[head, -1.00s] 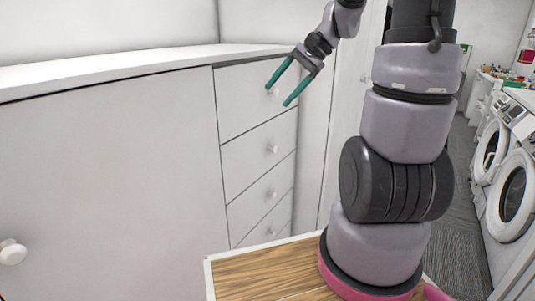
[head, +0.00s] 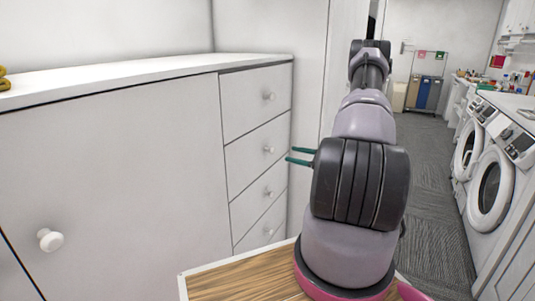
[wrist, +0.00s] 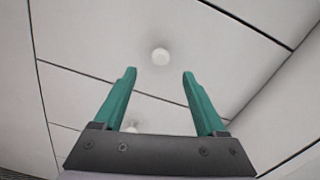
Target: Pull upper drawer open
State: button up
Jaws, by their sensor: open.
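The white upper drawer (head: 248,103) is the top one of a stack at the right end of a white cabinet. It looks shut, and its round white knob (head: 268,96) is in clear view. My gripper (head: 288,155) has teal fingers, points left and appears right of and lower than that knob in the head view. My arm hides its base. In the wrist view my gripper (wrist: 160,75) is open and empty. A round white knob (wrist: 160,56) shows beyond the fingertips, centred between them; I cannot tell which drawer it belongs to.
Lower drawers (head: 258,153) with similar knobs sit below. A cabinet door (head: 120,180) with a white knob is to the left. A wooden surface (head: 235,282) lies in front. Washing machines (head: 490,190) stand at the right, beyond a carpeted aisle (head: 435,185).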

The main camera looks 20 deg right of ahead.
aim_at(275, 151)
jog(key=x, duration=1)
jog(key=shift+w+f, duration=0.25)
jog(key=shift+w, duration=0.1)
grip_shut()
dwell(1.0)
